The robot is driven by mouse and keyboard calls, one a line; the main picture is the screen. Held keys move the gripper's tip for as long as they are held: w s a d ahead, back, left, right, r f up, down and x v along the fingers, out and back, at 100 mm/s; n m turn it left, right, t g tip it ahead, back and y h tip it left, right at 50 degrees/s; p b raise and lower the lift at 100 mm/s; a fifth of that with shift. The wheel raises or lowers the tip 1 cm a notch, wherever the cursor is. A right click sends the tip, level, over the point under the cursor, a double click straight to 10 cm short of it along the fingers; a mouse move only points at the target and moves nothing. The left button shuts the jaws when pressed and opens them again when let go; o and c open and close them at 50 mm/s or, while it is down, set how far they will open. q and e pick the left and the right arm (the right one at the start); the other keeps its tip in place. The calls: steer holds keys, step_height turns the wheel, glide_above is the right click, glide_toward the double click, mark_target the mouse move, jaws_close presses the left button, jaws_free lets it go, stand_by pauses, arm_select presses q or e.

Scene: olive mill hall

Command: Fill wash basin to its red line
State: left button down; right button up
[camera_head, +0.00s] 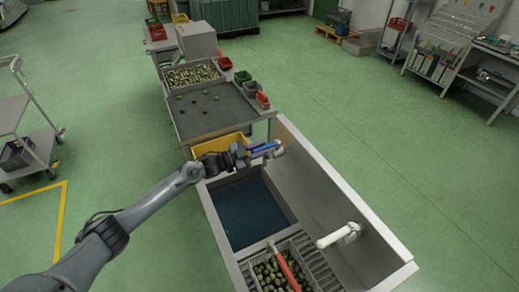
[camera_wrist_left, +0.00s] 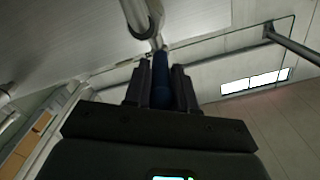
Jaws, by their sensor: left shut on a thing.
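The wash basin (camera_head: 212,222) is a grey metal trough with a high right wall. Its left compartment shows a dark blue surface low down (camera_head: 240,212); I cannot make out a red line. My left gripper (camera_head: 258,149) is above the far end of the basin, shut on a blue handle (camera_head: 266,146). In the left wrist view the blue handle (camera_wrist_left: 160,72) sits between the two fingers (camera_wrist_left: 160,85), just below a curved metal pipe (camera_wrist_left: 138,14). Whether water is flowing cannot be told. My right gripper is not in view.
A basket of olives (camera_head: 270,275) with a red handle is at the basin's near end. A yellow crate (camera_head: 222,144) and sorting table (camera_head: 205,120) lie beyond.

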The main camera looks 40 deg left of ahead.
arm_select(q)
steer(key=shift+s+d+r+n+y+p, duration=0.1)
steer(key=shift+d+r+n+y+p, duration=0.2)
steer(key=shift+p, duration=0.35)
steer(key=d+n+g+y+p, duration=0.1)
steer(key=d+n+y, duration=0.2)
steer(key=n+y, duration=0.3)
steer(key=w+d+n+g+y+p, duration=0.1)
steer(key=d+n+y, duration=0.3)
steer(key=y, duration=0.7)
steer(key=shift+f+n+y, duration=0.35)
steer(key=shift+n+y, duration=0.05)
steer(key=shift+n, duration=0.5)
steer(key=shift+d, duration=0.1)
